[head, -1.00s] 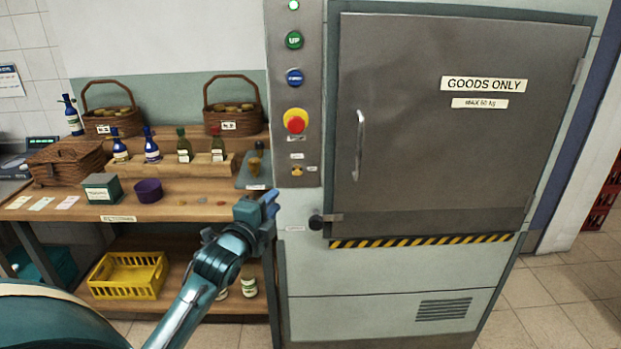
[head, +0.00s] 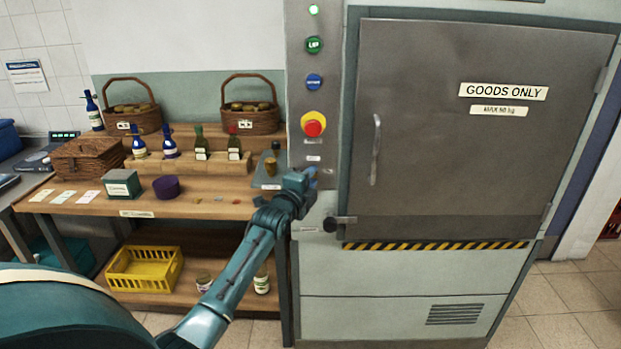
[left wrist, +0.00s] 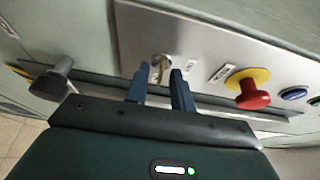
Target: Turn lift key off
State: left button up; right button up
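The lift key (left wrist: 160,67), small and brass-coloured, sits in its switch on the lift's grey control panel (left wrist: 205,45). In the head view it is hidden behind my left gripper (head: 309,180), which is at the lower part of the panel. In the left wrist view, the blue fingers of my left gripper (left wrist: 160,86) are apart, and the key shows in the gap between them near the tips. I cannot tell whether the fingers touch it. My right gripper is in neither view.
A red stop button (left wrist: 252,93) on yellow protrudes beside the switch. A dark door latch knob (left wrist: 52,82) sticks out on the other side. The lift door (head: 470,140) is shut. A wooden bench (head: 225,208) with bottles stands left of the lift.

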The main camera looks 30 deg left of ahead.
pick_arm(q)
grip_shut()
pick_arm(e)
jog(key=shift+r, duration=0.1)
